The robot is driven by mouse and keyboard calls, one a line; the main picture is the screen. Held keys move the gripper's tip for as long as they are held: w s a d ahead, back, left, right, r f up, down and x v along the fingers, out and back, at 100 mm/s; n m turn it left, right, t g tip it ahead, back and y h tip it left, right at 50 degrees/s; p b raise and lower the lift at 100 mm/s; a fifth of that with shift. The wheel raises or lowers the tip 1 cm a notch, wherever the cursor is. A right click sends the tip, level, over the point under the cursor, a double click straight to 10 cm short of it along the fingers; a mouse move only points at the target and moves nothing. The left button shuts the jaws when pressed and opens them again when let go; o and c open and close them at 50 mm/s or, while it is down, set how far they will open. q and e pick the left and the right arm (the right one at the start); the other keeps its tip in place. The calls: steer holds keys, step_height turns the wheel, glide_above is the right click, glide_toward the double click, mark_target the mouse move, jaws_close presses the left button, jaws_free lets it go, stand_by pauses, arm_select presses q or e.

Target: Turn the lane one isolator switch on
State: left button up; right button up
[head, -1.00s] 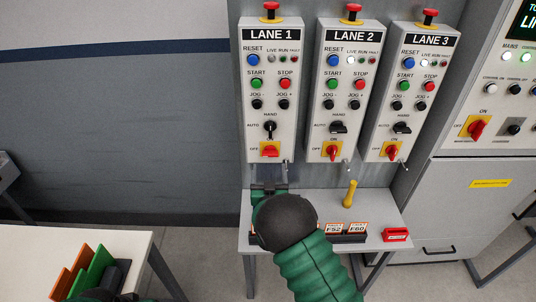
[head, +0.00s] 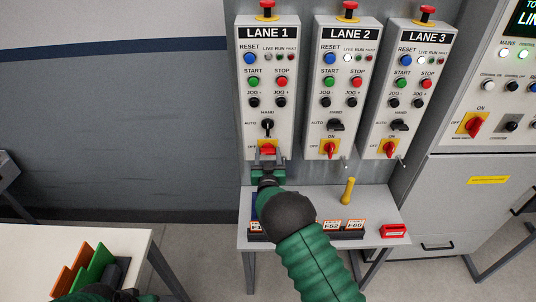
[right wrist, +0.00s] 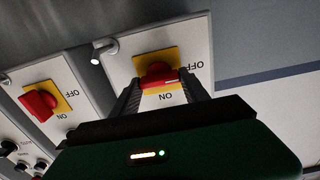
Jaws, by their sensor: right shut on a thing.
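The lane one isolator switch (head: 268,148) is a red handle on a yellow plate at the bottom of the LANE 1 panel (head: 266,65). Its handle lies crosswise, towards OFF. My right gripper (head: 268,158) reaches up to it from below and covers its lower part. In the right wrist view, which shows the panel upside down, the red handle (right wrist: 158,74) sits between the two dark fingers of my right gripper (right wrist: 160,88), which is shut on it. Only a dark bit of my left arm shows at the lower left edge; its fingers are out of sight.
The LANE 2 isolator (head: 330,148) and LANE 3 isolator (head: 388,147) stand upright, towards ON. A shelf (head: 385,217) below holds tags, a yellow peg (head: 348,191) and a red block (head: 393,231). A white table (head: 40,245) with colored folders stands at lower left.

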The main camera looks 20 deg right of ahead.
steer(key=c, duration=0.4)
steer(key=m+b, duration=0.5)
steer(key=b, duration=0.1)
steer(key=m+b, duration=0.5)
steer(key=b, duration=0.2)
steer(key=f+m+b, duration=0.1)
steer(key=m+b, duration=0.4)
steer(key=b, duration=0.2)
steer(key=shift+s+d+m, duration=0.1)
steer(key=shift+d+m, duration=0.1)
steer(key=shift+m, duration=0.2)
steer(key=shift+m+b, duration=1.1)
steer(key=shift+b, duration=0.1)
steer(key=o, duration=1.4)
steer(key=shift+r, duration=0.2)
